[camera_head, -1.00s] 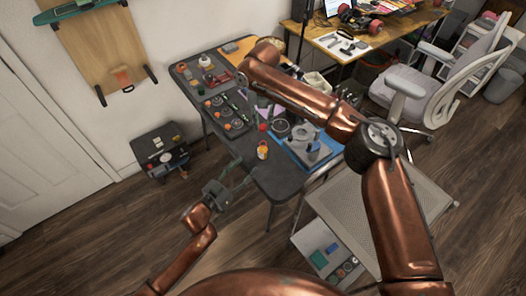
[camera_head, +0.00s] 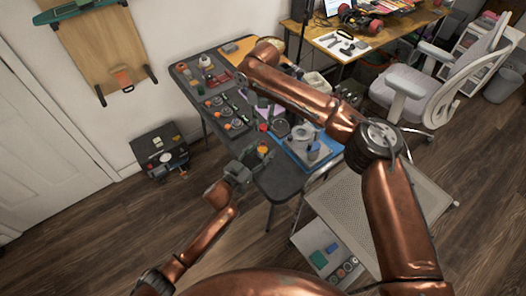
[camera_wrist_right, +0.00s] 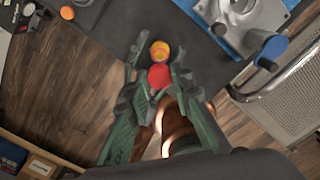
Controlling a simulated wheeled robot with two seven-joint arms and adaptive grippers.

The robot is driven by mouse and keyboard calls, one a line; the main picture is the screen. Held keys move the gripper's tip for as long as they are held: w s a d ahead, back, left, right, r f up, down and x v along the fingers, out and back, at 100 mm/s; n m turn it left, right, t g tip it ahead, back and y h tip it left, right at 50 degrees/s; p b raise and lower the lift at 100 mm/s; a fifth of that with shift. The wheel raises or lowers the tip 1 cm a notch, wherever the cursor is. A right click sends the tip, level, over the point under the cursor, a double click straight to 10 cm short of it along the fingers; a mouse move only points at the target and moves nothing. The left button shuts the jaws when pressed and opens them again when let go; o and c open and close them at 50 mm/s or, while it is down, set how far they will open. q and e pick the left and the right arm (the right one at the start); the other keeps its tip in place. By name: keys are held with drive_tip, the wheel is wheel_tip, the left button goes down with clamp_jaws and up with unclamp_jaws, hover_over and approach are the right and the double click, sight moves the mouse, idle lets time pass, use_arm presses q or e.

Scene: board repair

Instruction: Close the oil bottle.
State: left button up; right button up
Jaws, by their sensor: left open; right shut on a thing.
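The oil bottle (camera_head: 262,149), small and orange-yellow, stands near the front edge of the dark table. It also shows in the right wrist view (camera_wrist_right: 160,49). My left gripper (camera_head: 259,157) is open, with its fingers on either side of the bottle; contact cannot be told. My right gripper (camera_wrist_right: 159,80) is shut on a red cap (camera_wrist_right: 159,76), which shows as a red spot in the head view (camera_head: 264,127). The cap appears apart from the bottle, and its height above the table is unclear. My right gripper is hard to make out in the head view.
A blue mat (camera_head: 293,163) with a grey metal device (camera_head: 312,148) lies right of the bottle. Several small parts and tools cover the table behind. A perforated grey surface (camera_head: 385,200) stands to the right. Open floor lies at the left front.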

use_arm(q)
drive_tip(key=shift+c, duration=0.3)
clamp_jaws()
idle(0.4)
